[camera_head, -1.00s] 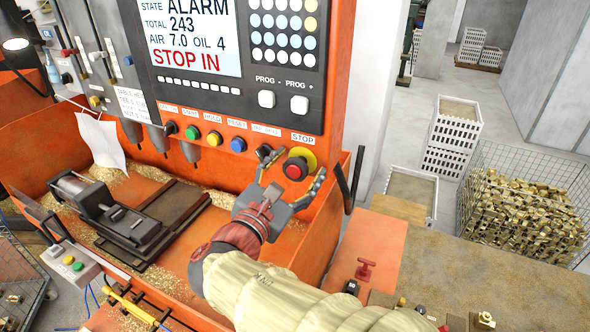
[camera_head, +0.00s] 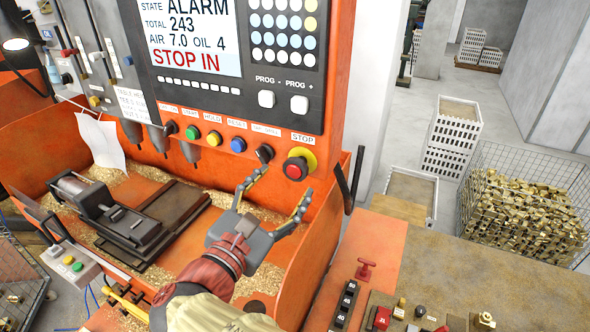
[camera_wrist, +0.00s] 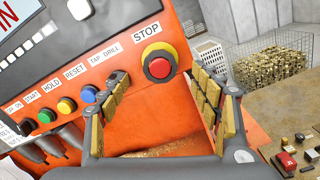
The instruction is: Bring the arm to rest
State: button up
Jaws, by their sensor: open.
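My gripper (camera_head: 272,197) is open and empty, with its two fingers spread wide. In the head view it hangs over the right part of the orange machine tray (camera_head: 325,225), below the row of panel buttons. The red stop button (camera_head: 295,168) on its yellow base is just above the fingers and apart from them. In the wrist view the stop button (camera_wrist: 158,65) shows beyond the gap between the padded fingers (camera_wrist: 165,115). The screen (camera_head: 190,35) reads ALARM and STOP IN.
A vise (camera_head: 120,225) stands in the tray among brass chips. To the right is a bench (camera_head: 500,275) with small blocks and fittings. A wire basket of brass parts (camera_head: 525,215) and white crates (camera_head: 450,137) stand behind it.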

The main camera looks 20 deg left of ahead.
jog(key=shift+s, duration=1)
jog(key=shift+a, duration=0.1)
